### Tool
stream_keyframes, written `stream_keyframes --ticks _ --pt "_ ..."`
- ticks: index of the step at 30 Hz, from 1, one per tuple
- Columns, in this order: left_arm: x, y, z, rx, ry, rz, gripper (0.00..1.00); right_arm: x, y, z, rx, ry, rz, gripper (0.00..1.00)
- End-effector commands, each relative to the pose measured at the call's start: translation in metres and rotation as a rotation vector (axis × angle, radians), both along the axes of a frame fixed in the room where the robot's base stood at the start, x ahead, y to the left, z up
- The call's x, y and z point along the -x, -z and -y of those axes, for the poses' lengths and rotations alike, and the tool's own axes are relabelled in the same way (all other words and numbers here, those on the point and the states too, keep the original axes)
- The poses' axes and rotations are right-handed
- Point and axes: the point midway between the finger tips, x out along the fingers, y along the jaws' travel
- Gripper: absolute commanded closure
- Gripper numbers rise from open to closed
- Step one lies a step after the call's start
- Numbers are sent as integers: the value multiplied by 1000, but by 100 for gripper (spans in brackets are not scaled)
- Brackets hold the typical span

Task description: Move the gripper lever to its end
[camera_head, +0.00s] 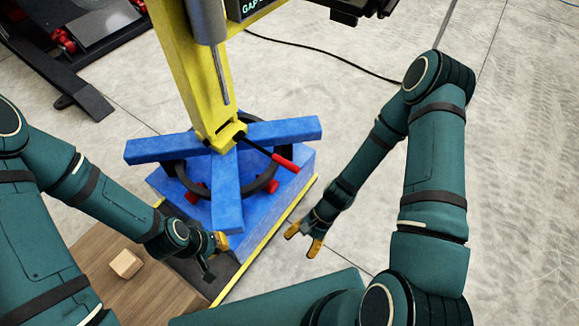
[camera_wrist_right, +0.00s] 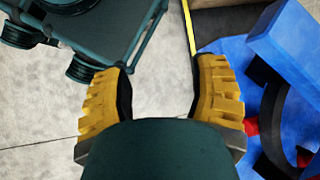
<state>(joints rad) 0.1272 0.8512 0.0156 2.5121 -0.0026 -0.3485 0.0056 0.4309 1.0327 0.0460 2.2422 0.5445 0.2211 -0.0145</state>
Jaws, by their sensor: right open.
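A lever (camera_head: 267,152) with a black shaft and red grip slants down to the right from the foot of the yellow post (camera_head: 200,88) on the blue positioner. It is the only lever I can make out, and it is not visible in the right wrist view. My right gripper (camera_head: 304,240) is open and empty, below and to the right of the red grip, apart from it. Its two yellow fingers also show spread in the right wrist view (camera_wrist_right: 160,75), with floor between them. My left gripper (camera_head: 216,250) is beside the near blue arm, partly hidden by its wrist; its opening is unclear.
Blue crossed arms (camera_head: 283,131) and a dark ring surround the post's foot, above a blue base (camera_head: 293,185) with a yellow edge. A wooden surface (camera_head: 85,255) with a small wooden block (camera_head: 126,263) lies lower left. Grey floor is clear right of the base.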

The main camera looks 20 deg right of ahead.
Motion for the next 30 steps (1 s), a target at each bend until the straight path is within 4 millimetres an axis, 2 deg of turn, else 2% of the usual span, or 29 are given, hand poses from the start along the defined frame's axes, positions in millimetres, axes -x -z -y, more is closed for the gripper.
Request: stream_keyframes --ticks 1,4,7,9,12,15,18,21,26,30 --pt "0 2 0 0 0 0 100 -5 9 0 -83 149 -103 41" --pt "0 3 0 0 0 1 100 -30 14 -1 -285 443 -260 41" --pt "-1 5 0 0 0 1 100 -69 18 14 -509 736 -341 41" --pt "-1 5 0 0 0 2 100 -98 20 35 -660 921 -352 41" --pt "-1 6 0 0 0 3 100 -129 23 74 -841 1139 -325 41" --pt "-1 7 0 0 0 3 100 -146 25 109 -969 1286 -278 41" --pt "-1 7 0 -1 0 4 100 -154 27 130 -1041 1368 -241 41" --pt "-1 8 0 0 -1 4 100 -160 27 137 -1069 1399 -225 41" --pt "-2 10 0 -1 -1 5 100 -175 26 124 -1073 1397 -225 41" --pt "-2 13 0 -1 -1 6 100 -196 27 107 -1070 1396 -226 41"
